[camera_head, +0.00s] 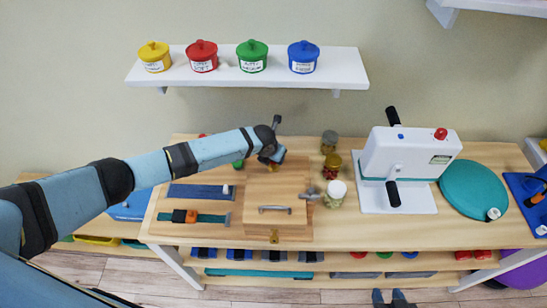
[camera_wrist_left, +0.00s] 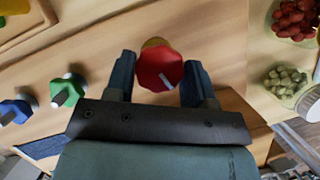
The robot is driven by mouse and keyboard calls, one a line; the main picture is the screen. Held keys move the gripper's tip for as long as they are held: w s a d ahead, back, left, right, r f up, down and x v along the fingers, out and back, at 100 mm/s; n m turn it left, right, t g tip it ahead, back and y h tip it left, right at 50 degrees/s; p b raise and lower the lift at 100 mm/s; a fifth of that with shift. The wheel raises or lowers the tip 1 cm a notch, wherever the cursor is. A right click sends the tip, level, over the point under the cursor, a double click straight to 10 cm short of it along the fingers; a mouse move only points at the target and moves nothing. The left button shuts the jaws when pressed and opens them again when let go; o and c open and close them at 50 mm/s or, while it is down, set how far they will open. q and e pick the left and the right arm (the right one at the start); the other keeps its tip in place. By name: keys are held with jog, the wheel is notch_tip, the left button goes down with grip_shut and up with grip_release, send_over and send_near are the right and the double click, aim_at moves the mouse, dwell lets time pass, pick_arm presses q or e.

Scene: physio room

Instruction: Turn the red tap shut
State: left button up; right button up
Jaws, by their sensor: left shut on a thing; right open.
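The red tap (camera_wrist_left: 160,68) is a faceted red knob with a pale pointer mark, seen in the left wrist view over a wooden panel. The mark slants toward the lower right of that view. My left gripper (camera_wrist_left: 159,82) has a finger on each side of the knob and is shut on it. In the head view my left gripper (camera_head: 271,152) is over the back of the wooden board, and the tap there is hidden by it.
A green knob (camera_wrist_left: 67,90) and a blue knob (camera_wrist_left: 18,112) stand left of the tap. Small jars (camera_head: 330,168), a white machine (camera_head: 408,165) and a teal disc (camera_head: 473,190) stand to the right on the table. A shelf (camera_head: 345,68) with lidded pots is above.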

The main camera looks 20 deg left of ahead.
pick_arm(q)
jog(key=m+h+b, duration=0.1)
jog(key=m+b, duration=0.1)
jog(key=shift+w+a+m, duration=0.1)
jog(key=shift+m, duration=0.5)
jog(key=shift+b, duration=0.3)
jog(key=o, duration=0.9)
jog(key=shift+w+b+v, duration=0.1)
jog(key=shift+b+v, duration=0.3)
jog(key=shift+v, duration=3.05)
jog(key=shift+w+b+v, duration=0.15)
jog(key=shift+b+v, duration=0.2)
jog(key=shift+v, duration=3.15)
jog(key=shift+a, duration=0.1)
